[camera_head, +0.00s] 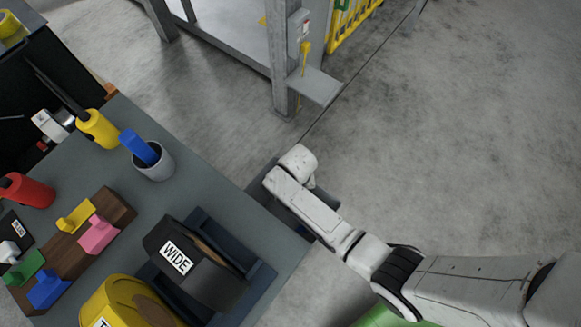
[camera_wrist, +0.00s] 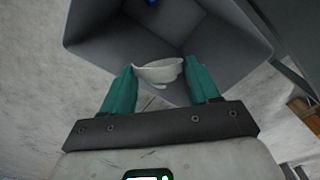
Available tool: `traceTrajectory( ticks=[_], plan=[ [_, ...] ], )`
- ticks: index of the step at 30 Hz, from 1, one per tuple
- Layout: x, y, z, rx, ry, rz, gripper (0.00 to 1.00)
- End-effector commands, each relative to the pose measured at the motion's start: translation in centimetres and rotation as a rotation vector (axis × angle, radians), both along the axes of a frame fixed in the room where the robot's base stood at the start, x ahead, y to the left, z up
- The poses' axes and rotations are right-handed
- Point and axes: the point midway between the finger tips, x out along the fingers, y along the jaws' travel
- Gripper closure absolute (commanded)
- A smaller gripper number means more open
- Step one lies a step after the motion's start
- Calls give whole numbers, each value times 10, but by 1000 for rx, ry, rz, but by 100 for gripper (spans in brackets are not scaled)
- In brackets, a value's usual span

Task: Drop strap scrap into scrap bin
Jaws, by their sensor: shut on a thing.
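The strap scrap (camera_wrist: 158,71) is a pale, curved strip between the two teal fingers of my gripper (camera_wrist: 160,85) in the wrist view. My gripper is shut on it and holds it over the open mouth of the grey scrap bin (camera_wrist: 95,27). In the head view the dark bin (camera_head: 262,180) shows only partly beside the table's edge, behind my arm. My fingers and the scrap are hidden there.
The grey table (camera_head: 190,195) holds a grey cup (camera_head: 158,172) with a blue tool, yellow and red bottles, a wooden block with coloured pieces, and a black roll marked WIDE (camera_head: 190,262). A metal frame post (camera_head: 284,60) stands beyond. The floor at right is clear.

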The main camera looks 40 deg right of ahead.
Motion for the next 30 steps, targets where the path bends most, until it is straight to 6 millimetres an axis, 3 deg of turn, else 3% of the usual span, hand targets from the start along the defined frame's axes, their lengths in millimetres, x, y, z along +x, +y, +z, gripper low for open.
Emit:
traceTrajectory(
  ticks=[16,28,29,30],
  plan=[
    [0,0,-53,0,0,1,68],
    [0,0,-57,0,0,1,68],
    [0,0,-57,0,0,1,38],
    [0,0,-57,0,0,1,34]
  ],
)
